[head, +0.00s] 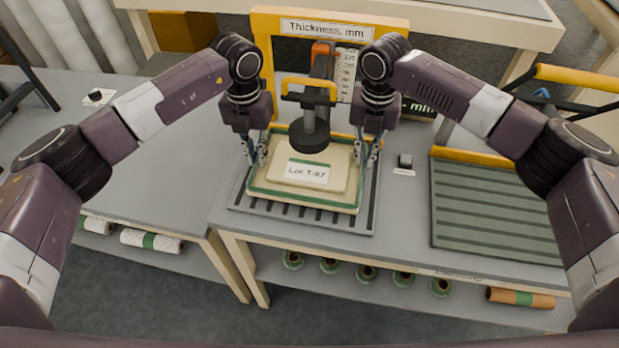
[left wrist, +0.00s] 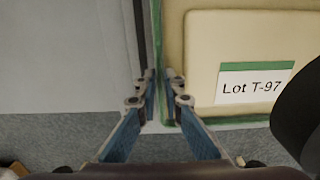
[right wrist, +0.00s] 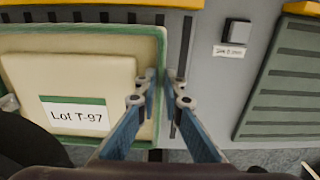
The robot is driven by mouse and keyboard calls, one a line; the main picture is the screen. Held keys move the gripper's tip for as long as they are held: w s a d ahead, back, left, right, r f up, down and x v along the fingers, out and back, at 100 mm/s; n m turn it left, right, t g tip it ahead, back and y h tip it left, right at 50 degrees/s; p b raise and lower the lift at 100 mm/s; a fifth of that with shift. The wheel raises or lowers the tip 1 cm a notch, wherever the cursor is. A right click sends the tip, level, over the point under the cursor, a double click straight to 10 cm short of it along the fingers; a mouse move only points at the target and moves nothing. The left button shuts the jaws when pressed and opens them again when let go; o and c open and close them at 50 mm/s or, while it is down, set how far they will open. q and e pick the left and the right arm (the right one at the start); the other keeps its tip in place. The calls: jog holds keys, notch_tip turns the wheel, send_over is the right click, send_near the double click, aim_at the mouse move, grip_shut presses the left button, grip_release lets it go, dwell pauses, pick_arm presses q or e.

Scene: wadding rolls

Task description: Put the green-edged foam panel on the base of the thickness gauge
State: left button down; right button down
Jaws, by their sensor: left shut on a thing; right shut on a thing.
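The green-edged foam panel (head: 300,195) is cream with a green rim and has a smaller raised pad labelled "Lot T-97" (head: 307,171). It lies level over the grey slatted base (head: 340,222) of the thickness gauge; I cannot tell if it touches the slats. My left gripper (head: 257,155) is shut on its left edge, clear in the left wrist view (left wrist: 161,78). My right gripper (head: 368,156) is shut on its right edge, clear in the right wrist view (right wrist: 161,78). The gauge's dark round foot (head: 310,137) hangs over the panel's back part.
The gauge's yellow frame (head: 262,20) and yellow handle (head: 308,82) stand just behind, between my arms. Rolls sit on the shelf below. The table at left is mostly bare.

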pick_arm(q)
jog(key=shift+a+f+b, duration=0.15)
jog(key=shift+f+b, duration=0.25)
jog(key=shift+f, duration=0.25)
pick_arm(e)
jog(key=shift+d+f, duration=0.1)
jog(key=shift+f, duration=0.55)
pick_arm(q)
jog(key=c, duration=2.5)
grip_release()
jog(key=shift+f, duration=0.1)
pick_arm(e)
jog(key=c, duration=2.5)
grip_release()
jog(key=shift+f, duration=0.1)
pick_arm(q)
jog(key=o, duration=0.5)
jog(key=shift+c, duration=0.2)
pick_arm(e)
jog(key=o, duration=0.5)
jog(key=shift+c, duration=0.2)
pick_arm(q)
jog(key=shift+r, duration=0.2)
pick_arm(e)
jog(key=shift+r, duration=0.2)
